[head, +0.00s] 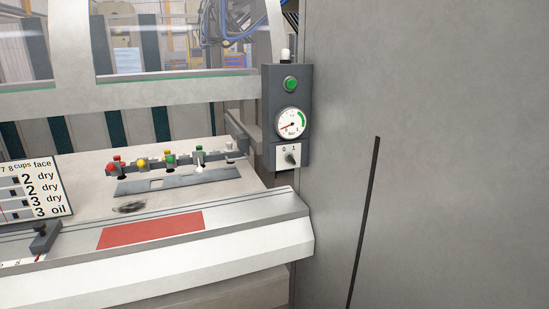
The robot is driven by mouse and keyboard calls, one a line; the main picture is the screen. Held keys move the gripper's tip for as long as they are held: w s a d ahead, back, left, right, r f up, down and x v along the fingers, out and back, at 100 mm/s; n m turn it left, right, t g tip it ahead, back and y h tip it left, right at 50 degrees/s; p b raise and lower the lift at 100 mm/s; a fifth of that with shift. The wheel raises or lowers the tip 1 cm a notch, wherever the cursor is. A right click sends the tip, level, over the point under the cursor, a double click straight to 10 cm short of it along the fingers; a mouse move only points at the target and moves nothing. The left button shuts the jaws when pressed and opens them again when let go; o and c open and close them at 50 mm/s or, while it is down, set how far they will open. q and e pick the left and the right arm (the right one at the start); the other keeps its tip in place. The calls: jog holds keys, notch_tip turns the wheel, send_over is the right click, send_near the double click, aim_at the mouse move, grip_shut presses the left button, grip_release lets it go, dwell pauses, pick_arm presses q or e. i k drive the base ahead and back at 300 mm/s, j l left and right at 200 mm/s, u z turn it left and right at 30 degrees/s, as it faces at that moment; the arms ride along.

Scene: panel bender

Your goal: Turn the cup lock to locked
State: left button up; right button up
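A small rotary knob (291,158) sits on a white plate marked 0 and 1, low on a dark grey control box. Its pointer direction is too small to tell for certain. No label in view says cup lock or locked, so I cannot tell whether this knob is the lock. A bar of several fittings (168,161) with red, yellow and green tops lies on the machine table. Neither of my grippers is in view.
The control box (271,95) also carries a green button (291,84) and a round gauge (291,122). A large grey cabinet (440,90) fills the right. A chart (35,186) reading "cups face" stands left. A red patch (152,229) marks the front ledge.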

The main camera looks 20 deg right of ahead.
aim_at(289, 157)
jog(key=i+j, duration=0.1)
jog(key=i, duration=0.35)
jog(key=i+j+z, duration=0.15)
jog(key=i, duration=0.35)
